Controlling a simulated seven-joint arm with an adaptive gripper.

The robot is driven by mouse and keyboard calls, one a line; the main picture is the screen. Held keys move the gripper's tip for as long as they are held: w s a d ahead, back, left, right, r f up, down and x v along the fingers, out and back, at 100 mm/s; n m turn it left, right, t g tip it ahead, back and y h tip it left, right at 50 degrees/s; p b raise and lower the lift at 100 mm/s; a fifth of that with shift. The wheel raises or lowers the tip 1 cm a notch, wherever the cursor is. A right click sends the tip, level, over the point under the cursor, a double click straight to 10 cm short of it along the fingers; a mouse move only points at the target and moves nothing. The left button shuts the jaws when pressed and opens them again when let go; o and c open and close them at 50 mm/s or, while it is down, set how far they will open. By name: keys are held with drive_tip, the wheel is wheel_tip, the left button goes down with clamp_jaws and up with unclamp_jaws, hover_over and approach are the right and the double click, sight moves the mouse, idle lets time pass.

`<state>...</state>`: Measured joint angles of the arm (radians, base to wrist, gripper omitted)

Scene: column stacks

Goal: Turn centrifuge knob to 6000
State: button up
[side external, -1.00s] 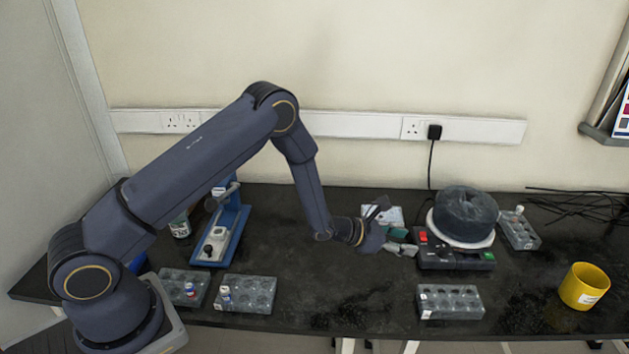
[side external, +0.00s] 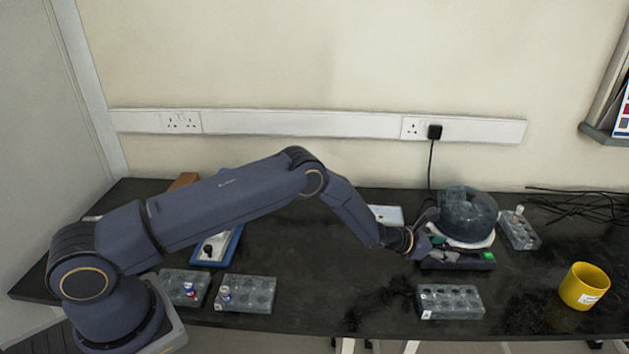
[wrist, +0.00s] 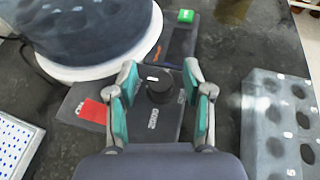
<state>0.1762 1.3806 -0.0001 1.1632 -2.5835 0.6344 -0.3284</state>
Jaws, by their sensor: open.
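The centrifuge has a dark round drum (side external: 467,214) on a white ring and a dark base (side external: 462,265). In the wrist view its knob (wrist: 160,88) is black and round, with a small white mark on its top at the upper left. White digits (wrist: 153,118) are printed below the knob, too small to read surely. My gripper (side external: 452,252) is at the base's front. In the wrist view its green-padded fingers (wrist: 160,92) are open on either side of the knob, with gaps visible. In the side view the fingers and arm hide the knob.
A yellow mug (side external: 584,287) stands far right.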

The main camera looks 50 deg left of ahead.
drive_tip(key=shift+c, duration=0.5)
clamp_jaws()
drive_tip(key=shift+a+m+g+h, duration=0.1)
drive_tip(key=shift+m+g+h, duration=0.2)
drive_tip(key=shift+m+h, duration=0.1)
drive_tip(key=shift+m+g+h, duration=0.3)
drive_tip(key=shift+m+h, duration=0.2)
drive_tip(key=shift+m+g+h, duration=1.5)
drive_tip(key=shift+m+g, duration=0.2)
drive_tip(key=shift+m, duration=0.2)
drive_tip(key=shift+r+m+g, duration=0.1)
drive_tip(key=shift+m+g, duration=0.2)
drive_tip(key=shift+o, duration=0.5)
unclamp_jaws()
